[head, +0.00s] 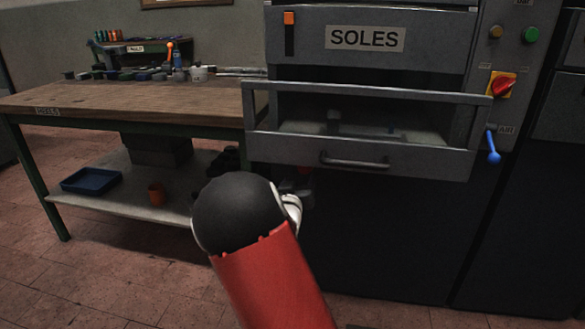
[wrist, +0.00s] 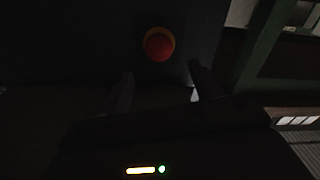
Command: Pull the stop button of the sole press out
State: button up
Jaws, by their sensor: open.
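The sole press (head: 440,40) stands at the right in the head view, labelled SOLES. Its stop button (wrist: 159,44), a round red knob with a yellow-orange ring, shows in the wrist view on a dark face. My gripper (wrist: 161,75) is open and empty. Its two dark fingers point towards the button, one to each side and lower in the picture. The button lies beyond the fingertips, and no contact shows. In the head view my arm hides most of the gripper, which is low by the press's left front, below the drawer.
A wooden workbench (head: 130,97) with a lower shelf (head: 120,205) stands left of the press. The press's guard bar (head: 370,91) and drawer handle (head: 355,162) jut out above my gripper. A red switch (head: 502,84) and a blue lever (head: 493,152) are at the right. Floor is clear in front.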

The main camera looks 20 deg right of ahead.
jog(key=x, duration=0.7)
jog(key=shift+w+d+p, duration=0.2)
jog(key=shift+w+p, duration=0.05)
jog(key=shift+p, duration=0.05)
grip_shut()
jog(key=c, duration=1.4)
grip_release()
jog(key=shift+s+a+f+b, duration=0.15)
jog(key=shift+s+a+b, duration=0.15)
jog(key=shift+s+b, duration=0.35)
grip_release()
jog(key=shift+w, duration=0.1)
jog(key=shift+a, duration=0.1)
send_near(304, 168)
jog(key=shift+s+a, duration=0.3)
